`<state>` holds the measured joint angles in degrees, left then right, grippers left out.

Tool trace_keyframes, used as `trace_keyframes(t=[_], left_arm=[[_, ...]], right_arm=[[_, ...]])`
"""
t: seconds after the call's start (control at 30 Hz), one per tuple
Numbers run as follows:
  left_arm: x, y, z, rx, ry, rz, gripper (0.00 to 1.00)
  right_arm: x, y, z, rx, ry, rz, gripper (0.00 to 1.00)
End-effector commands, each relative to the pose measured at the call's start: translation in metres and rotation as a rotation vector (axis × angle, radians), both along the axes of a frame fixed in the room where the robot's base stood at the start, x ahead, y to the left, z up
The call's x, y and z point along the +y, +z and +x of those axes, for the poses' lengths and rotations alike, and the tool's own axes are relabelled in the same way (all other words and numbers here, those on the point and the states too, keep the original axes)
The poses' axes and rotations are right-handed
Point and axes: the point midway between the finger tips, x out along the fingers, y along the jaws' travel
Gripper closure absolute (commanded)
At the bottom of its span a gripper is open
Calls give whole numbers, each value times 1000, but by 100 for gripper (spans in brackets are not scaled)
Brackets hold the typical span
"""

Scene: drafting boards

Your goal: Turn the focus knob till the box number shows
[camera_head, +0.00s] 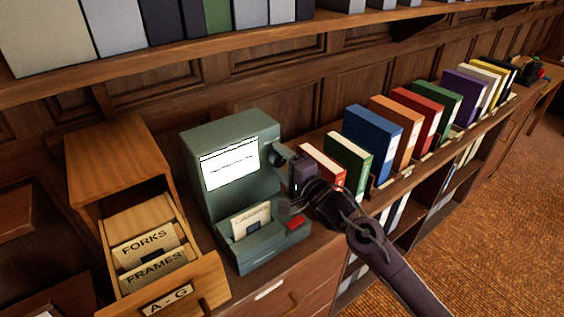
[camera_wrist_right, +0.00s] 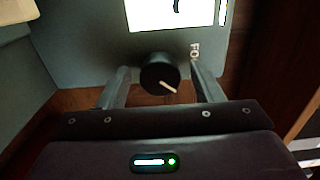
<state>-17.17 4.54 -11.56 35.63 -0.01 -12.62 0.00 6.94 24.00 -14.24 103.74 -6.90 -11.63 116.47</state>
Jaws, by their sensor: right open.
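The grey-green reader (camera_head: 262,251) stands on the cabinet top. Its lit white screen (camera_head: 230,166) shows a few thin dark lines, and I can read no number on it. The wrist view shows part of the bright screen (camera_wrist_right: 172,14) with a dark mark. The black focus knob (camera_wrist_right: 160,76) has a pale pointer line slanting down to the right. My right gripper (camera_wrist_right: 160,82) is open, with one finger on each side of the knob and visible gaps. In the head view my right gripper (camera_head: 293,183) is at the reader's right side. My left gripper is out of view.
A card (camera_head: 251,219) sits in the reader's front, beside a red button (camera_head: 295,222). An open wooden card drawer (camera_head: 186,281) is to the left. Several coloured binders (camera_head: 372,138) stand close on the right. A shelf (camera_head: 200,55) overhangs behind.

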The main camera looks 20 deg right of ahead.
Motion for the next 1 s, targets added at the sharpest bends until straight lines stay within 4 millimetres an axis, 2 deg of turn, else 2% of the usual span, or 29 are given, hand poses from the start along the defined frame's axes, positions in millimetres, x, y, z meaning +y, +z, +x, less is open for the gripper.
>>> trace_keyframes(t=[0.27, 0.6, 0.9, 1.0], left_arm=[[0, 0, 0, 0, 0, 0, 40], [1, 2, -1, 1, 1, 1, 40], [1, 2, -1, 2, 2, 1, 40], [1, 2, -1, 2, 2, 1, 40]], right_arm=[[0, 0, 0, -8, 0, -21, 40], [0, 0, 0, -161, 0, -442, 40], [0, 0, 0, -180, -1, -494, 40], [0, 0, 0, -179, -1, -493, 53]])
